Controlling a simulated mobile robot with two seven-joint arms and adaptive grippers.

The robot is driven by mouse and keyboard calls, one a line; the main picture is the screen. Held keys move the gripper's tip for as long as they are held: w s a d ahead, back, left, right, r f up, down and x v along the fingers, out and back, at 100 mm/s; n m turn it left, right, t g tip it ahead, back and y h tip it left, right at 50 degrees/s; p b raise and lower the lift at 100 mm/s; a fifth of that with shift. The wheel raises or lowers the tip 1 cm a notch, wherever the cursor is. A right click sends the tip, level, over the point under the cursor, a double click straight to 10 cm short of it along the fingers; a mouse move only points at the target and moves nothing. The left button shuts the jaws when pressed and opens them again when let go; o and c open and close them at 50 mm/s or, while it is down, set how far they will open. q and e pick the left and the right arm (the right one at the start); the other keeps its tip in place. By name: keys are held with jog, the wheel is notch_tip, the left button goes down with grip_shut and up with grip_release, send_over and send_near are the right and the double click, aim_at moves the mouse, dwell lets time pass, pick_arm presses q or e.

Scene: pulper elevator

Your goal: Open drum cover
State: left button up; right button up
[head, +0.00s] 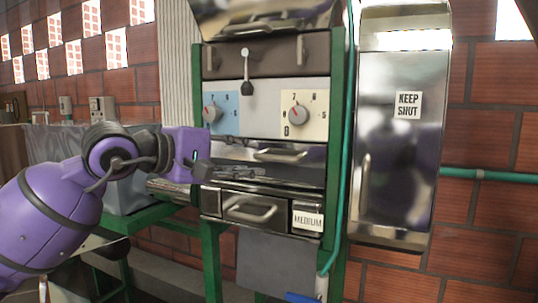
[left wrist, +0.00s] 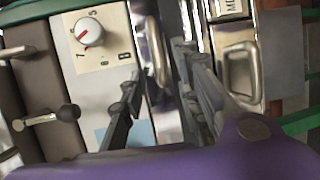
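The pulper has a shiny curved metal cover (head: 262,14) at its top, cut off by the upper edge of the head view. Below the two dials is a metal panel with a bar handle (head: 280,154). My left gripper (head: 245,173) points right in front of the machine, just below and left of this bar handle. In the left wrist view the two fingers (left wrist: 160,65) are apart, with the bar handle (left wrist: 157,50) seen between their tips. I cannot tell whether they touch it. The gripper holds nothing that I can see. My right gripper is in neither view.
A lower drawer handle (head: 250,209) sits beside a "MEDIUM" label. A small lever (head: 246,72) sticks out above the dials (head: 213,113). A "KEEP SHUT" metal cabinet (head: 395,140) stands to the right. Green posts (head: 337,110) and a hose flank the machine.

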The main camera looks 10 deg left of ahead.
aim_at(268, 158)
pick_arm(q)
jog(key=w+d+p, duration=0.1)
jog(key=w+d, duration=0.1)
jog(key=d, duration=0.1)
jog(key=shift+w+d, duration=0.1)
jog(key=shift+w, duration=0.1)
jog(key=x, duration=0.2)
jog(key=shift+w+f, duration=0.15)
jog(key=shift+w, duration=0.15)
jog(key=shift+w+d+f, duration=0.25)
jog(key=shift+w+d, duration=0.05)
jog(key=shift+w, duration=0.15)
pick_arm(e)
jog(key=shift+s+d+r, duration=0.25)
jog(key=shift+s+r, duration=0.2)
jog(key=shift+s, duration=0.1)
pick_arm(q)
grip_shut()
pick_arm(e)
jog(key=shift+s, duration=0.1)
